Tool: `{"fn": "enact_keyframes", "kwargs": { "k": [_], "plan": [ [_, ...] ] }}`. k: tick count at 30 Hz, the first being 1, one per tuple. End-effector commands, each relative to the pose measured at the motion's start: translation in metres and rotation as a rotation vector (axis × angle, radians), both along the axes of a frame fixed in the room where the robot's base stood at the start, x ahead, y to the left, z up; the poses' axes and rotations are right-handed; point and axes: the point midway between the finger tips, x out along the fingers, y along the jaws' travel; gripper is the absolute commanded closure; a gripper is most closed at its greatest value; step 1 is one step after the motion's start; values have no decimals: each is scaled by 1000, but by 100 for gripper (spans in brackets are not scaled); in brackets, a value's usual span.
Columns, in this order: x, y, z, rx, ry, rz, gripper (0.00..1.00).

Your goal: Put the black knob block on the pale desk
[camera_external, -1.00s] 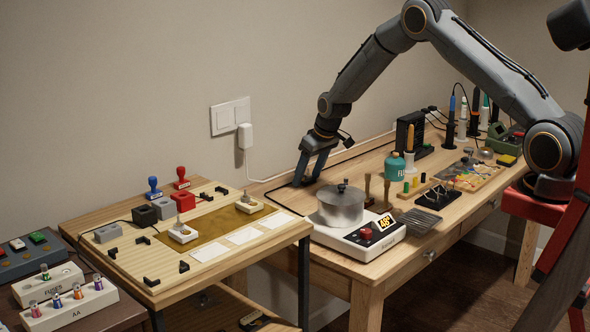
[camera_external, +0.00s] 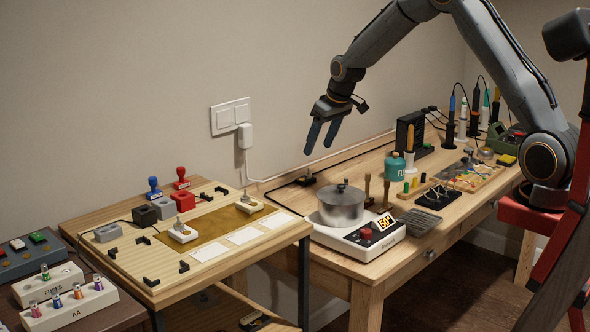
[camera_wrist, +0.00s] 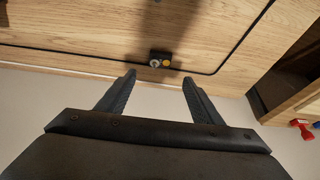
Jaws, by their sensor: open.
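The black knob block (camera_external: 306,180) is a small dark block resting on the pale desk (camera_external: 285,194), near its back left end by the wall. My gripper (camera_external: 318,149) is open and empty, above the desk and clear of the block. In the wrist view the block lies just beyond the gap between the open fingertips (camera_wrist: 160,76).
A hotplate (camera_external: 340,240) with a lidded pot (camera_external: 341,206) stands right in front of the block. A black cable (camera_external: 268,190) runs along the desk's back. A teal flux jar (camera_external: 394,168) stands to the right. A lower work table (camera_external: 95,218) is at left.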

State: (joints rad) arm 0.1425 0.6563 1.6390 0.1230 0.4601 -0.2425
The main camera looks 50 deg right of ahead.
Motion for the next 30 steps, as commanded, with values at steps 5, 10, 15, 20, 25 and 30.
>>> {"fn": "enact_keyframes", "kwargs": {
  "k": [5,10,15,20,25,30],
  "plan": [
    [-33,13,9,5,31,2,40],
    [-132,46,17,13,125,5,40],
    [-253,74,18,14,229,5,40],
    [-346,86,12,7,308,4,40],
    [-396,90,6,2,350,2,40],
    [-404,91,5,1,357,0,40]
  ]
}}
